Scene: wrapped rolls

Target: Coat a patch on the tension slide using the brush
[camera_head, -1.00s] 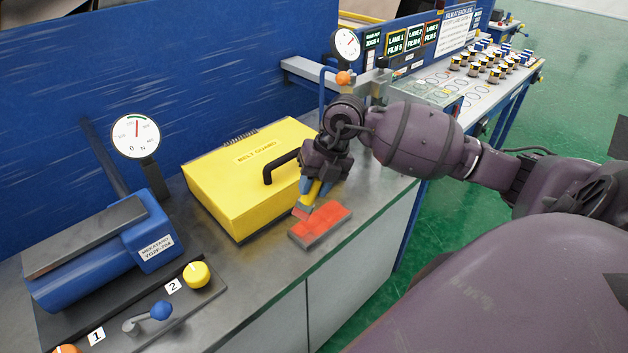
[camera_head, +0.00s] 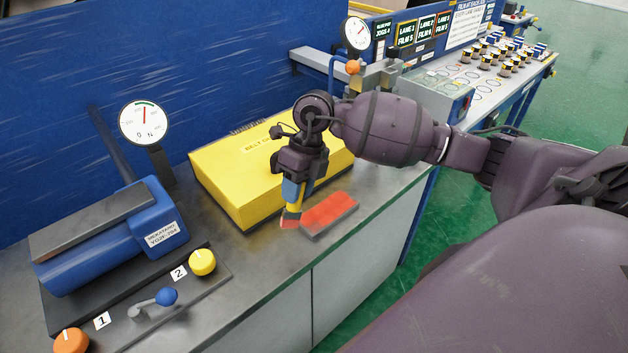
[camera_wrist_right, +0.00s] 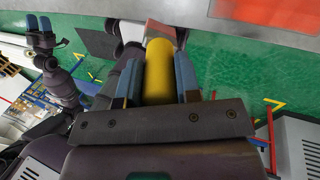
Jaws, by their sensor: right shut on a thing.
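My right gripper (camera_head: 295,190) is shut on the brush (camera_head: 296,207), which has a yellow handle and a red-tipped head pointing down. The handle also shows between the blue fingers in the right wrist view (camera_wrist_right: 158,72). The brush head is beside the left end of a red-topped grey pad (camera_head: 330,210); contact cannot be told. What looks like the tension slide (camera_head: 95,222), a dark grey bar on a blue body, lies at the left below a round N dial. No red shows on it. My left gripper (camera_wrist_right: 40,28) appears only in the right wrist view, empty, fingers apart.
A yellow belt guard box (camera_head: 225,190) stands between the slide and the pad. A yellow knob (camera_head: 203,262), blue-balled lever (camera_head: 166,297) and orange knob (camera_head: 70,340) sit in front of the slide. A gauge (camera_head: 145,123) rises behind it.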

